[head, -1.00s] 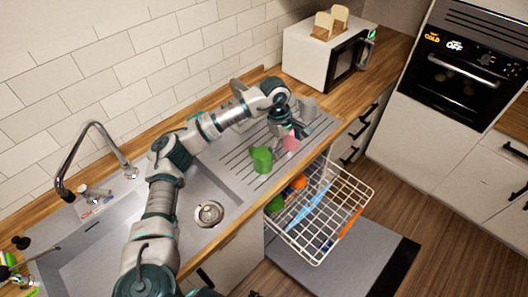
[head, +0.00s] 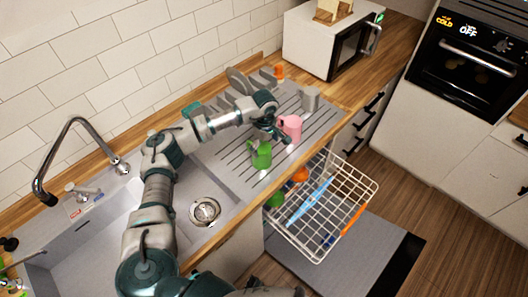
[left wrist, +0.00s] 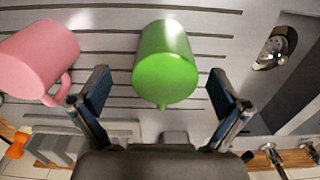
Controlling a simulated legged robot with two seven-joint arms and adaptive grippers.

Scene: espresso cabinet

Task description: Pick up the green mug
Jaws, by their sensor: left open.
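The green mug (head: 261,158) stands on the ridged metal drainboard beside the sink. My left gripper (head: 276,138) is just behind it and low over the drainboard, between it and the pink mug. In the left wrist view the green mug (left wrist: 167,62) is ahead of the open left gripper (left wrist: 160,88), lined up with the gap between the fingers. No finger visibly touches it. A small green part, likely its handle, points toward the gripper. My right gripper is not in view.
A pink mug (head: 291,127) stands close to the right of the left gripper; it also shows in the left wrist view (left wrist: 38,60). A grey cup (head: 310,99) stands farther back. The pulled-out dishwasher rack (head: 345,205) holds several items below the counter edge.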

